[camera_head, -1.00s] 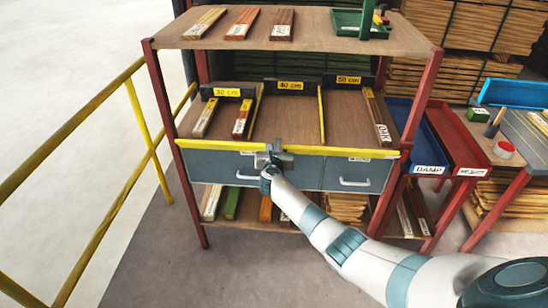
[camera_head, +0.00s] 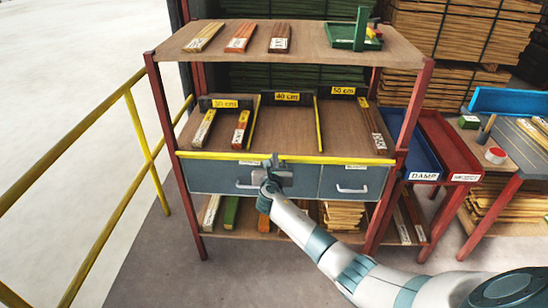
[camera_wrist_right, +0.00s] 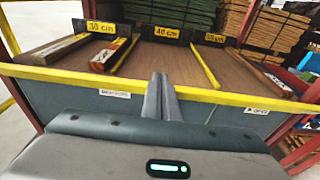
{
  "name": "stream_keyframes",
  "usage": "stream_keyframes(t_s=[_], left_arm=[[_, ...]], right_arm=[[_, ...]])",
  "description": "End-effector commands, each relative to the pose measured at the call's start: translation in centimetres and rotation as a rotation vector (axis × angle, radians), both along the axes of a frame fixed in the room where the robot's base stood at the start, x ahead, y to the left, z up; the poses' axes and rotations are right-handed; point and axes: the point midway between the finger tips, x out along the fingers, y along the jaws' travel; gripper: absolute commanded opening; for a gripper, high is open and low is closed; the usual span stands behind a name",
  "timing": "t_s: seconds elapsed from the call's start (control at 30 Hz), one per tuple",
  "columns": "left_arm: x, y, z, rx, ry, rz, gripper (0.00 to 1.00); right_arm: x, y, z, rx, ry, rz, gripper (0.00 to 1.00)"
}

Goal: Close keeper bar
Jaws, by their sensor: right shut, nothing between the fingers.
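The yellow keeper bar (camera_head: 340,160) lies across the front edge of the middle shelf, from post to post, above the grey drawers. It also shows in the right wrist view (camera_wrist_right: 235,97). My right gripper (camera_head: 271,163) is shut and empty, at the front of the bar near its middle. In the right wrist view its fingers (camera_wrist_right: 160,82) stand together and overlap the bar. I cannot tell whether they touch it. Whether the bar's ends are latched is too small to see. My left gripper is not in view.
The rack's middle shelf (camera_head: 285,137) holds labelled wood strips and yellow dividers. Two drawers with handles (camera_head: 352,189) sit below the bar. A yellow railing (camera_head: 80,157) runs at the left. Blue and red trays (camera_head: 452,147) stand at the right. The floor in front is clear.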

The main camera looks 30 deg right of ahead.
Motion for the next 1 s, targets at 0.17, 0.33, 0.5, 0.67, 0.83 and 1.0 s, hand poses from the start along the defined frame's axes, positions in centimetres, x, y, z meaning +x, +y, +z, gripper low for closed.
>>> stream_keyframes(t_s=[0.17,0.33,0.5,0.67,0.83,1.0], left_arm=[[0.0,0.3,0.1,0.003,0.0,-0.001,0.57],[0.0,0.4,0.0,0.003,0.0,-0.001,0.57],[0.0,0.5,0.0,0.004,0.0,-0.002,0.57],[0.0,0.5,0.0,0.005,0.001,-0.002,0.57],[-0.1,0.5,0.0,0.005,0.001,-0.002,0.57],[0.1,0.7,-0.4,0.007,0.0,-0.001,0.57]], right_arm=[[-1.5,1.0,1.7,0.0,-0.002,0.002,0.0],[-2.5,1.6,2.8,0.0,-0.001,0.0,0.0],[-3.0,1.9,3.4,-0.001,0.0,0.0,0.0],[-3.2,1.9,3.5,-0.001,0.001,0.0,0.0],[-3.1,1.9,3.5,-0.001,0.001,0.0,0.0],[-3.3,1.8,3.0,-0.004,-0.003,-0.004,0.0]])
